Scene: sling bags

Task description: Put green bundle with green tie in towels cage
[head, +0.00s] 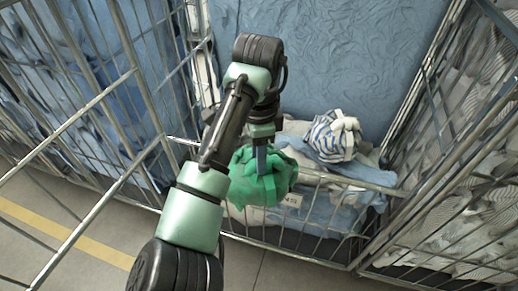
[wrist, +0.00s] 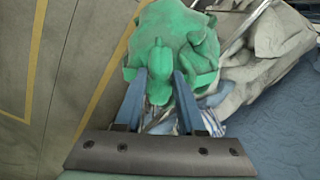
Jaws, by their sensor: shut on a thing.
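The green bundle (head: 263,178) with its green tie hangs from my gripper (head: 262,160) at the front rail of the middle cage. In the wrist view the bundle (wrist: 172,48) fills the upper middle, and my gripper's blue fingers (wrist: 158,88) are on either side of its tied knot. The gripper is shut on the bundle. The middle cage (head: 345,178) holds blue and white cloths and a striped blue-and-white bundle (head: 335,136). A small label (head: 291,200) shows on its front; its text is not clear enough to be sure of.
A wire cage with blue cloth (head: 90,100) stands at the left. Another with white and grey cloth (head: 455,200) stands at the right. Metal side rails (head: 105,95) rise near my arm. The floor at lower left has a yellow line (head: 70,235).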

